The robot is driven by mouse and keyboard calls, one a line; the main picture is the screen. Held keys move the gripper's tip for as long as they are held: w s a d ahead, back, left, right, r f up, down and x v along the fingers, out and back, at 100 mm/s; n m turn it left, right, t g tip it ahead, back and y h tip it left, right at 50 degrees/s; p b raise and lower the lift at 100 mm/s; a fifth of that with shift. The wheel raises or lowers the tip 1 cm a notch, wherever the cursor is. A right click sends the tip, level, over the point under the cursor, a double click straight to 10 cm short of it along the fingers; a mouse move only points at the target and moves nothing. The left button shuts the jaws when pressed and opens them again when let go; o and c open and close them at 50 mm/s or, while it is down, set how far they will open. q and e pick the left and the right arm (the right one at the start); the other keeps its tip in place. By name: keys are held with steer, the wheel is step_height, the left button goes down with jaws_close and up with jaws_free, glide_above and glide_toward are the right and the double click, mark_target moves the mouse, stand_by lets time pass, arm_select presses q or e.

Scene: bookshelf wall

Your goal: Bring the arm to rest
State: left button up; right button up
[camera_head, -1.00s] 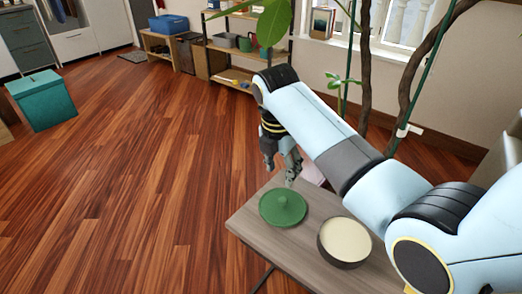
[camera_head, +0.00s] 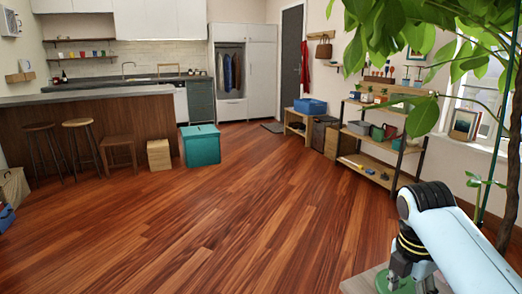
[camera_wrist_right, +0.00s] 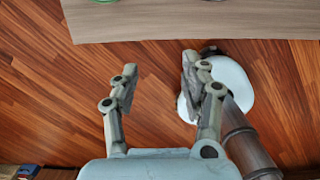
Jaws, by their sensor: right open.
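My right arm (camera_head: 455,245) comes in at the lower right of the head view, bent down at the wrist. Its gripper (camera_head: 411,275) points down over the table corner, partly cut off by the bottom edge. In the right wrist view the gripper (camera_wrist_right: 157,88) shows two fingers spread wide apart with nothing between them. The grey-brown table (camera_wrist_right: 200,22) lies beyond the fingertips there; its corner (camera_head: 356,284) shows in the head view. A green lid (camera_head: 384,284) is partly hidden beside the gripper. My left gripper is not in view.
A leafy plant (camera_head: 385,30) hangs at the upper right, above the arm. A shelf rack (camera_head: 372,170) stands behind it. A teal box (camera_head: 200,146) and several stools (camera_head: 80,124) stand by the kitchen counter (camera_head: 90,97). The wooden floor (camera_head: 220,220) is widely clear.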

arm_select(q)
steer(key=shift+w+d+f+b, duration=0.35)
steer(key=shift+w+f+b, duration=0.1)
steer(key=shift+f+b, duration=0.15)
arm_select(e)
steer(key=s+f+m, duration=0.7)
steer(key=s+f, duration=0.5)
steer(key=s, duration=0.3)
steer(key=s+d+f+m, duration=0.1)
steer(key=s+f+m, duration=0.7)
steer(key=s+f, duration=0.4)
steer(key=s+d+f+m, duration=0.1)
steer(key=s+f+m, duration=0.6)
steer(key=s+f, duration=0.5)
steer(key=s, duration=0.7)
steer(key=shift+f+y, duration=0.3)
steer(key=shift+y, duration=0.1)
